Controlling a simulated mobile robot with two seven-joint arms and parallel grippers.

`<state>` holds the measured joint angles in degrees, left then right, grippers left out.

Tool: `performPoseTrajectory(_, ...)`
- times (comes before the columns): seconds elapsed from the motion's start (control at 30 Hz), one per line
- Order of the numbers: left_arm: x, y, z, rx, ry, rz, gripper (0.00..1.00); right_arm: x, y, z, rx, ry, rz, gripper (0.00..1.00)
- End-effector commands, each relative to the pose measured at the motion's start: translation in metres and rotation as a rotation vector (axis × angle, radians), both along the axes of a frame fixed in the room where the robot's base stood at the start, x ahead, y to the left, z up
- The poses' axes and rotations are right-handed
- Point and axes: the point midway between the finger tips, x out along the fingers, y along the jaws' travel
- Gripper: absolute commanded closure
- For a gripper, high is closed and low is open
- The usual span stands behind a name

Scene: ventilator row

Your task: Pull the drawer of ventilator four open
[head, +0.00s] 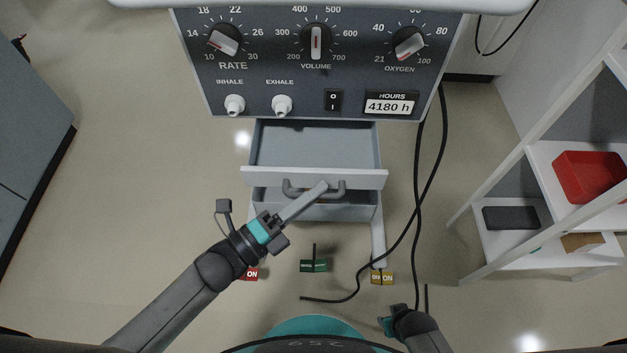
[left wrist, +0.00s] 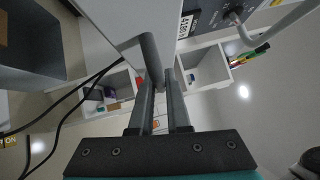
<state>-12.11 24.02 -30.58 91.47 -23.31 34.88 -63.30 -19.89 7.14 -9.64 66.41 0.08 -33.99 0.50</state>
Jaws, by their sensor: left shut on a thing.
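The ventilator (head: 290,75) has a dark panel with three dials and an hours display reading 4180 h; no number four shows on it. Below the panel its drawer (head: 315,178) stands pulled out, with a bare grey interior visible. A grey bar handle (head: 291,191) is on the drawer front; it also shows in the left wrist view (left wrist: 150,55). My left gripper (head: 322,188) is shut on the handle, its fingers on either side of the bar in the left wrist view (left wrist: 163,78). My right gripper (head: 392,322) is low and apart from the drawer; its jaws are unclear.
Black cables (head: 417,210) hang right of the drawer to the floor. Red, green (head: 314,265) and yellow (head: 382,278) tags show below the drawer. A white shelf (head: 515,235) with a red bin (head: 590,177) stands right. A grey cabinet (head: 35,110) is left, with clear floor between.

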Motion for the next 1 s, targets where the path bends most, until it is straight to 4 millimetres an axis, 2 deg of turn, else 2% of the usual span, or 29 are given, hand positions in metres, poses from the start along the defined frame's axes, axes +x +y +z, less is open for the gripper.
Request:
performPoseTrajectory(0.23,0.000,0.000,-0.001,0.002,-0.001,-0.001,1.00,0.001,0.000,0.000,0.000,-0.001,0.000,0.50)
performPoseTrajectory(0.27,0.000,0.000,-0.001,0.002,-0.001,-0.001,0.84,0.001,0.000,0.000,0.000,-0.001,0.000,0.50)
performPoseTrajectory(0.37,0.000,0.000,-0.001,0.002,0.000,-0.001,0.73,0.001,0.000,0.000,-0.001,-0.001,0.000,0.50)
performPoseTrajectory(0.83,0.000,0.001,0.000,0.001,-0.001,0.000,0.73,0.001,0.000,0.000,-0.001,-0.001,0.000,0.50)
performPoseTrajectory(1.0,-0.011,0.013,-0.003,0.002,0.003,0.000,0.73,0.001,0.000,0.002,0.001,-0.010,0.000,0.50)
